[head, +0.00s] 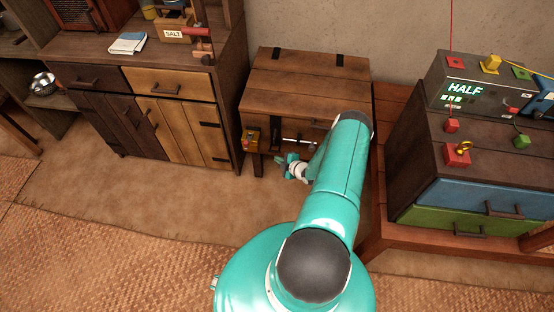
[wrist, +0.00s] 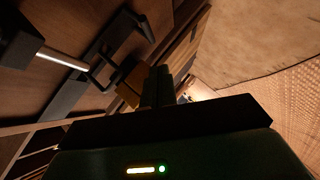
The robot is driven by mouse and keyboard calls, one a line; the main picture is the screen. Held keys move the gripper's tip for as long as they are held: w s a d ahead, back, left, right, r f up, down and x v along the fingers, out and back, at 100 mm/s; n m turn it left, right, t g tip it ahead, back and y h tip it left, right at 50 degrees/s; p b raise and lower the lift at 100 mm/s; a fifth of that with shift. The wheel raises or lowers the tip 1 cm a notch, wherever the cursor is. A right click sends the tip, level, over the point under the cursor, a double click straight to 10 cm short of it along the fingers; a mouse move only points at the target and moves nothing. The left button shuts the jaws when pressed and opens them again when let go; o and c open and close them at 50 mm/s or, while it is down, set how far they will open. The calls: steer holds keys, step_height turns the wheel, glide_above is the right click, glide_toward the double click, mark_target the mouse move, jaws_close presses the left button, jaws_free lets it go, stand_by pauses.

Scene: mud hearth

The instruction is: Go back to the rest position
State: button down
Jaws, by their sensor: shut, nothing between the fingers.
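My teal arm reaches forward from my body in the head view, toward the front of a wooden chest (head: 310,75). My gripper (head: 283,166) is small there, low in front of the chest and left of the arm. In the wrist view, my dark gripper fingers (wrist: 158,80) are together with nothing between them. A metal rod (head: 298,141) runs along the chest's front, and it also shows in the wrist view (wrist: 62,61) beside a dark handle-like bracket. The gripper looks apart from the rod, though the exact gap is hard to tell.
A cabinet (head: 180,118) stands at left. At right, a drawer unit (head: 400,150) bears a box with a lit HALF display (head: 466,88). Bare floor (head: 150,200) lies in front.

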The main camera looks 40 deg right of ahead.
steer(key=v, duration=0.7)
steer(key=shift+s, duration=0.3)
steer(key=shift+a+f, duration=0.1)
